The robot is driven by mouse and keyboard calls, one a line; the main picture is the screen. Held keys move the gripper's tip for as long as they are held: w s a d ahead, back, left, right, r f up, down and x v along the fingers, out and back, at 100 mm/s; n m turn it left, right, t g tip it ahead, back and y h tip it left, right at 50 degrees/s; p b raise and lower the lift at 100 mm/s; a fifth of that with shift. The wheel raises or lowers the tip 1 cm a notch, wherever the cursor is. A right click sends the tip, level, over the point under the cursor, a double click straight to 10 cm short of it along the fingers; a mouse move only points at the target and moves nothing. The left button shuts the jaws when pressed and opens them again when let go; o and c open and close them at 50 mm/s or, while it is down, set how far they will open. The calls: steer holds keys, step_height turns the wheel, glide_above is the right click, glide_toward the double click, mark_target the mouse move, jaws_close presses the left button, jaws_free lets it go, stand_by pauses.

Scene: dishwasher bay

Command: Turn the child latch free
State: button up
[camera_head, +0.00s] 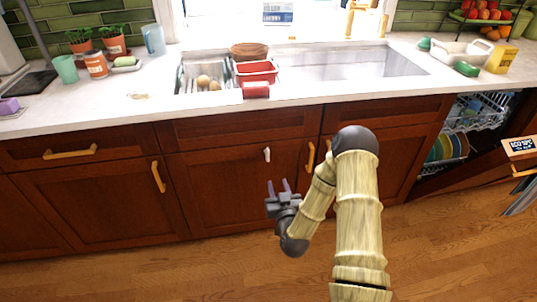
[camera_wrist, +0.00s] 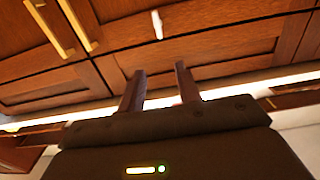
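The child latch (camera_head: 267,154) is a small white piece on the dark red-brown cabinet front below the sink, left of a brass handle. It also shows at the top of the wrist view (camera_wrist: 157,24), standing roughly upright and slightly tilted. My gripper (camera_head: 279,186) is in front of the cabinet, lower in the picture than the latch and apart from it. In the wrist view its two fingers (camera_wrist: 159,72) are spread with nothing between them. The latch lies beyond the fingertips there.
Brass handles (camera_head: 310,156) stand close to the right of the latch. An open dishwasher with racks (camera_head: 476,112) is at the right, its door (camera_head: 520,150) jutting out. The counter above holds a red basin (camera_head: 256,72) by the sink. The wooden floor at left is clear.

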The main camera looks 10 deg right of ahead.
mark_target(268, 152)
steer(key=w+b, duration=0.1)
steer(key=w, duration=1.6)
steer(key=shift+w, duration=0.2)
jaws_close()
